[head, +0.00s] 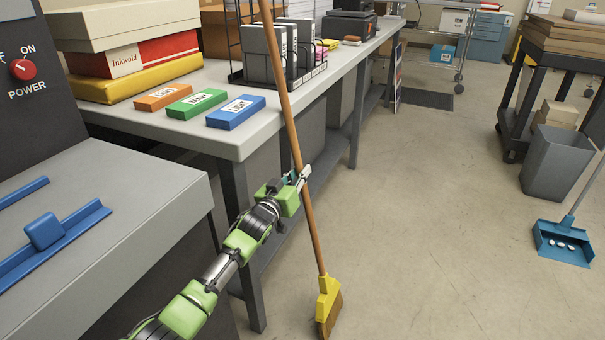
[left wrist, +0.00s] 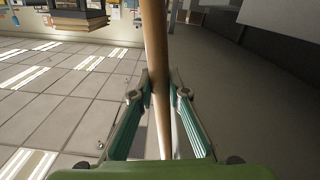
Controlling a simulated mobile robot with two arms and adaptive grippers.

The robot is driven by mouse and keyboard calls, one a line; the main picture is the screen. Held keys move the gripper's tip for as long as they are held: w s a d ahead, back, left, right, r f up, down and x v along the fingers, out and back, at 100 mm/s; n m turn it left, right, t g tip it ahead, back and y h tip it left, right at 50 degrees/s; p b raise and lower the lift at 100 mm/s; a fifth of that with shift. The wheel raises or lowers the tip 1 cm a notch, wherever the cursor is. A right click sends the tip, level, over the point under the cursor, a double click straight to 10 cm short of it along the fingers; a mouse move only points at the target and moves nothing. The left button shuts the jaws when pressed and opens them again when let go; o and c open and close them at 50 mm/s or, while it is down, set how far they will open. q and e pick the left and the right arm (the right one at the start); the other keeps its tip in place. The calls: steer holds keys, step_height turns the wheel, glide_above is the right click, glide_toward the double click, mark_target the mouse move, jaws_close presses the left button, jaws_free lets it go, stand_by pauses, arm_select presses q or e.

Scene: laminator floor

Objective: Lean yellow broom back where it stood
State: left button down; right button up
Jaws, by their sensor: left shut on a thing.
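The yellow broom (head: 327,298) stands nearly upright in the head view, its long wooden handle (head: 309,222) tilted with the top to the left. Its bristles are at the floor; whether they touch it I cannot tell. My left gripper (head: 299,180) is shut on the handle, beside the front edge of the long table. In the left wrist view the handle (left wrist: 157,60) runs up between the two fingers of the left gripper (left wrist: 166,95). The top of the handle is cut off by the head view's upper edge. My right gripper is not in view.
The grey table (head: 236,140) holds orange, green and blue blocks and a wire rack (head: 280,75) of binders. A machine with a red power knob (head: 23,69) is at left. A grey bin (head: 556,163) and a blue dustpan (head: 563,243) stand at right. The middle floor is clear.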

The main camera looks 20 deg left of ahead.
arm_select(q)
steer(key=shift+a+r, duration=0.15)
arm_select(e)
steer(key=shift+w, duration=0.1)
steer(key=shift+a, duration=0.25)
arm_select(q)
steer(key=c, duration=1.9)
jaws_free()
steer(key=shift+f, duration=0.25)
steer(key=shift+s, duration=0.1)
steer(key=s, duration=1.2)
steer(key=shift+a+r, duration=0.15)
steer(key=shift+r, duration=0.05)
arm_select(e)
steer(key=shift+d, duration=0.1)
